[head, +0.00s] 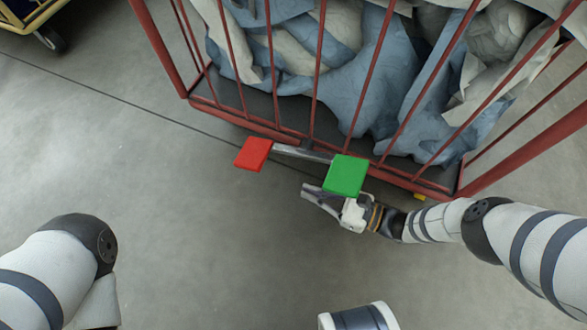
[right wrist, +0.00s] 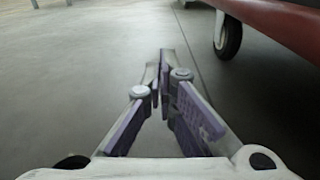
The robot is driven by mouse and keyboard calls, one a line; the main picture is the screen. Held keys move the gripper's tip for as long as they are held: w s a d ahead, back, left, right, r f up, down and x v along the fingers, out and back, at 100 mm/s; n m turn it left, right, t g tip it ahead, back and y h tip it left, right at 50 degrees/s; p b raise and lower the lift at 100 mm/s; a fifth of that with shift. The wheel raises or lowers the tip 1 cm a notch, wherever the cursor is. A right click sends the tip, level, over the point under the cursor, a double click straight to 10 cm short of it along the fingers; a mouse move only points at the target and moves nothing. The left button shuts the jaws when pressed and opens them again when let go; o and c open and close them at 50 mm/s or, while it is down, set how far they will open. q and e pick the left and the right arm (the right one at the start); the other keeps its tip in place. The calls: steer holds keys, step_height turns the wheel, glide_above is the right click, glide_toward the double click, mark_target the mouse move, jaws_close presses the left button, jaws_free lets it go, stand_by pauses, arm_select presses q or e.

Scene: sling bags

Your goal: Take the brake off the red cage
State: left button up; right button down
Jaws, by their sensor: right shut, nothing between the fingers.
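The red cage (head: 292,133) fills the top of the head view, loaded with grey and blue bags. At its near lower edge a metal bar (head: 300,153) carries a red pedal (head: 253,153) at its left end and a green pedal (head: 346,175) at its right end. My right gripper (head: 318,196) is shut and empty beside the green pedal, whose plate overlaps part of the hand; I cannot tell if they touch. The right wrist view shows its closed fingers (right wrist: 163,75) over bare floor. My left arm shows at lower left, its gripper out of frame.
A caster wheel (right wrist: 228,38) stands under the red frame (right wrist: 280,30) in the right wrist view. Part of a yellow-edged cart (head: 25,18) is at the top left of the head view. The grey floor (head: 190,220) in front of the cage is clear.

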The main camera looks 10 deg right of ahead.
arm_select(q)
steer(key=shift+w+f+b, duration=0.15)
steer(key=shift+f+b, duration=0.85)
steer(key=shift+b, duration=0.35)
arm_select(e)
steer(key=w+a+r, duration=0.3)
steer(key=w+a, duration=0.4)
steer(key=a, duration=0.2)
steer(key=shift+r, duration=0.25)
steer(key=shift+a, duration=0.2)
